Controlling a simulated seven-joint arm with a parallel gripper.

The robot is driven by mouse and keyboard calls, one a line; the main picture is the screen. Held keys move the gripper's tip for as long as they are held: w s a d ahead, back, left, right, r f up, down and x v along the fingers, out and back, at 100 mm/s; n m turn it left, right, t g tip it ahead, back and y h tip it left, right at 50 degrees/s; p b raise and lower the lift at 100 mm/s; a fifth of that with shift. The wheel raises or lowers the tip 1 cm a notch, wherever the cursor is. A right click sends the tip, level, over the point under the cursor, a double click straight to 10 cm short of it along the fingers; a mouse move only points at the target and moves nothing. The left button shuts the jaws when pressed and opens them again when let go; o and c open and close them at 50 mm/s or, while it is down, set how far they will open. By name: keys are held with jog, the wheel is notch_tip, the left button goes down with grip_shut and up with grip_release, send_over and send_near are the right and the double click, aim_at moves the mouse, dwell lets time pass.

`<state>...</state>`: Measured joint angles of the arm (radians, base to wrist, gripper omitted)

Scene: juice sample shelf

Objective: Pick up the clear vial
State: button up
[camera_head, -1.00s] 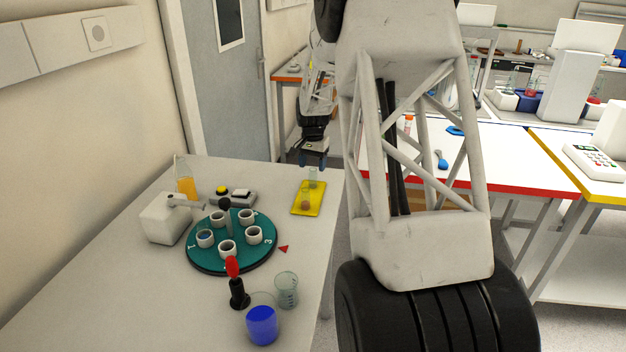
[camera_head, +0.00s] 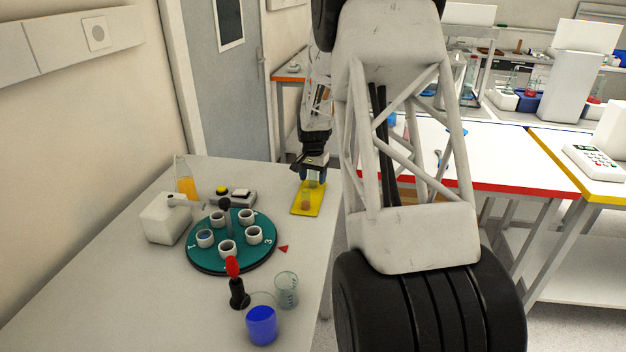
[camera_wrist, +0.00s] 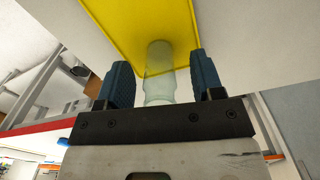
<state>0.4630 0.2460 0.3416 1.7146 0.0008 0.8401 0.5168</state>
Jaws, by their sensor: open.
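The clear vial (camera_head: 314,183) stands at the far end of a yellow tray (camera_head: 317,206) at the table's far right corner. My gripper (camera_head: 313,175) is over it from above, with the fingers down at its upper part. In the wrist view the clear vial (camera_wrist: 159,84) shows between the two blue fingers of my gripper (camera_wrist: 162,78), with a gap on each side. The jaws are open and hold nothing. The fingers partly hide the vial in the head view.
A vial with brownish contents (camera_head: 305,199) stands close by on the same tray. A green turntable with white cups (camera_head: 262,262), an orange-filled flask (camera_head: 186,188), a blue beaker (camera_head: 262,326) and a clear beaker (camera_head: 287,290) stand elsewhere on the table.

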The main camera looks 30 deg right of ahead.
dwell(0.4)
jog(key=c, duration=1)
jog(key=shift+r, duration=0.1)
jog(key=shift+r, duration=4.95)
jog(key=shift+a, duration=0.1)
jog(key=shift+n, duration=0.5)
jog(key=s+a, duration=0.4)
jog(key=a, duration=0.5)
jog(key=s+a, duration=0.5)
jog(key=a, duration=0.4)
jog(key=s+a, duration=0.5)
jog(key=a, duration=0.5)
jog(key=shift+a+r, duration=0.1)
